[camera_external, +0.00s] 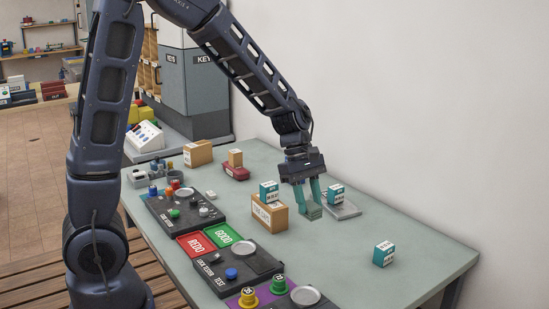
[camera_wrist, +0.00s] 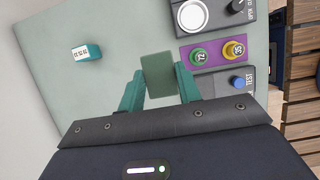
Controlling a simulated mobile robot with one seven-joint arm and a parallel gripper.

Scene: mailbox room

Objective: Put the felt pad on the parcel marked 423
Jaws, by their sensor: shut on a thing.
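My gripper (camera_external: 311,203) is shut on a flat grey-green piece, which looks like the felt pad (camera_external: 311,211), and holds it above the table. In the wrist view the felt pad (camera_wrist: 158,75) sits between the two teal fingertips of my gripper (camera_wrist: 160,86). A brown parcel (camera_external: 270,219) stands just left of the gripper, with a teal and white box (camera_external: 269,192) on top. Another brown parcel (camera_external: 197,153) stands at the far end, beside a smaller brown box (camera_external: 235,157) on a red base. I cannot read 423 on any of them.
A teal and white box (camera_external: 336,193) stands on a grey plate (camera_external: 345,211) behind the gripper. Another (camera_external: 383,254) stands alone at the right. Dark control panels (camera_external: 236,269) and red and green REDO and GOOD mats line the left edge. The right of the table is mostly clear.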

